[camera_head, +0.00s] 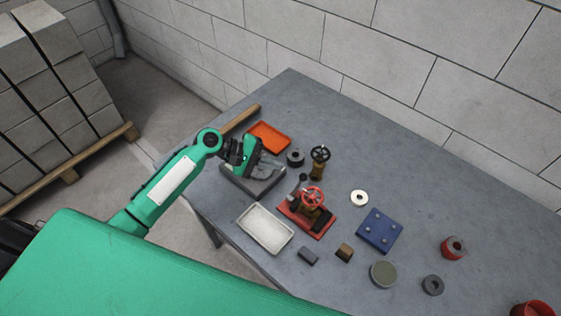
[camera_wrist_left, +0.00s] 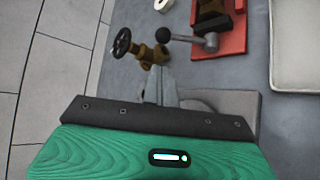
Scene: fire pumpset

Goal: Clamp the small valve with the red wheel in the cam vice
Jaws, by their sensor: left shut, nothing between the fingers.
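The small brass valve with the red wheel (camera_head: 313,196) stands upright in the red cam vice (camera_head: 322,233), its body between the dark jaws. I cannot tell whether the jaws press on it. The vice's lever ends in a black ball knob (camera_head: 303,177); the knob (camera_wrist_left: 163,35) and the grey cam hub (camera_wrist_left: 211,43) also show in the left wrist view. My left gripper (camera_head: 268,171) is shut and empty, over the grey tray and apart from the lever. The left wrist view shows its closed fingers (camera_wrist_left: 161,88). My right gripper is not in view.
A brass valve with a black wheel (camera_head: 320,155) stands behind the vice. Around lie a grey tray (camera_head: 252,190), an orange tray (camera_head: 269,136), a white tray (camera_head: 264,231), a blue plate (camera_head: 379,231) and small blocks and rings. The table's back right is clear.

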